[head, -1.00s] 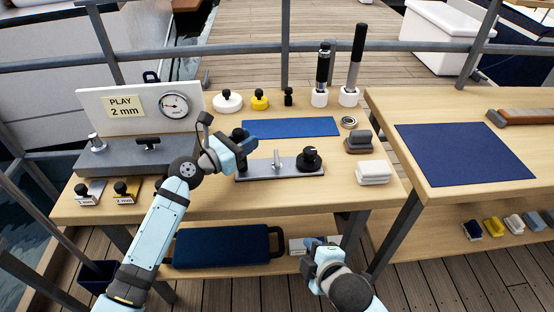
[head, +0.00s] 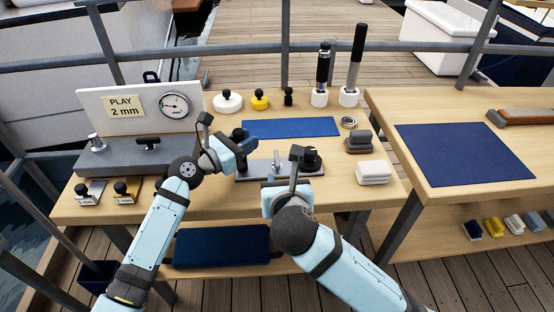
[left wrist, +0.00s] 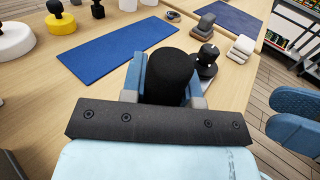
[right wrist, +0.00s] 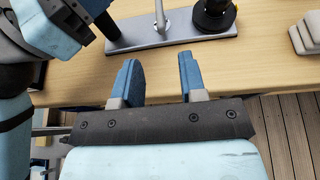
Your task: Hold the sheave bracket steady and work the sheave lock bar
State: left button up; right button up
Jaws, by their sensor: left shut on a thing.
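The grey bracket plate (head: 250,173) lies on the bench, and its front edge also shows in the right wrist view (right wrist: 180,38). My left gripper (head: 241,138) is shut on the black rounded grip (left wrist: 172,75) at the plate's left end. A short silver upright (right wrist: 160,14) stands mid-plate; I cannot tell whether it is the lock bar. A black round knob (right wrist: 214,14) sits at the right end, partly hidden by my right arm in the head view. My right gripper (right wrist: 161,65) is open and empty, in front of the plate.
A blue mat (head: 290,127) lies behind the plate. White blocks (head: 374,172) and grey-brown blocks (head: 358,142) stand to its right. A gauge board (head: 130,110) reading "PLAY 2 mm" stands at the left. A rail (head: 420,46) runs behind the bench.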

aim_at(278, 163)
jog(key=x, duration=1)
jog(key=shift+w+f, duration=0.25)
jog(key=shift+w, duration=0.05)
jog(key=shift+a, duration=0.1)
grip_shut()
